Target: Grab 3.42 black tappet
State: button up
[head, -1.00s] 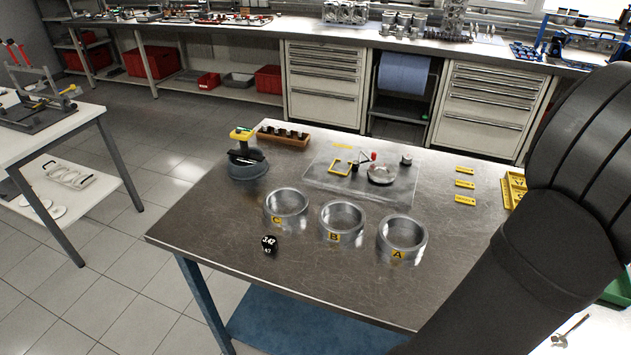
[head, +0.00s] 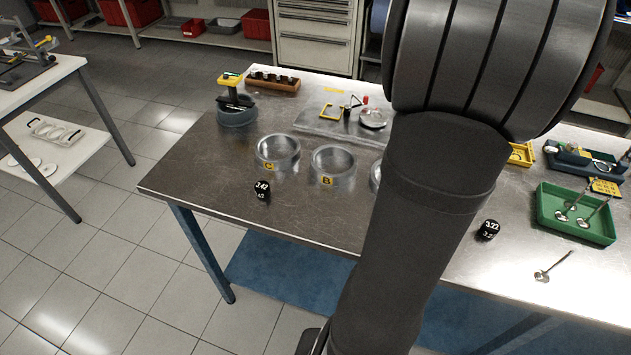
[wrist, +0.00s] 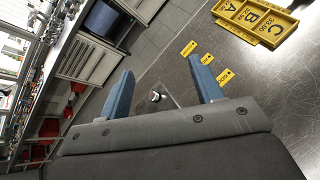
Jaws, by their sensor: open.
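The black tappet marked 3.42 (head: 262,191) stands on the metal workbench (head: 200,185) near its left front edge, in front of ring cup C (head: 278,152). A second black tappet, marked 3.22 (head: 489,229), stands right of my arm, left of the green tray. My gripper (wrist: 162,68) shows in the wrist view with its two blue fingers apart and nothing between them. The wrist view does not show the 3.42 tappet. I cannot place the fingertips in the head view.
Ring cup B (head: 333,166) stands beside C; a third cup is mostly hidden behind my arm. A green tray (head: 543,212) holds valves, and a loose valve (head: 553,267) lies in front. A dark round stand (head: 237,112) and wooden block (head: 272,84) are behind.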

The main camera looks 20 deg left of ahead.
jog(key=s+a+f+n+g+y, duration=0.15)
jog(key=s+a, duration=0.25)
jog(key=a, duration=1.1)
jog(key=n+g+y, duration=0.2)
jog(key=n+g, duration=0.2)
send_over(261, 187)
jog(key=w+d, duration=0.4)
jog(key=w, duration=0.3)
notch_tip(261, 187, down, 4)
jog(key=f, duration=0.1)
jog(key=s+a+f+n+g, duration=0.2)
jog(key=s+a+n, duration=0.15)
jog(key=s, duration=1.05)
jog(key=shift+m, duration=0.4)
jog(key=x, duration=1.6)
jog(key=shift+w+f, duration=0.2)
jog(key=shift+f, duration=0.05)
jog(key=shift+c, duration=0.2)
jog(key=c, duration=1.1)
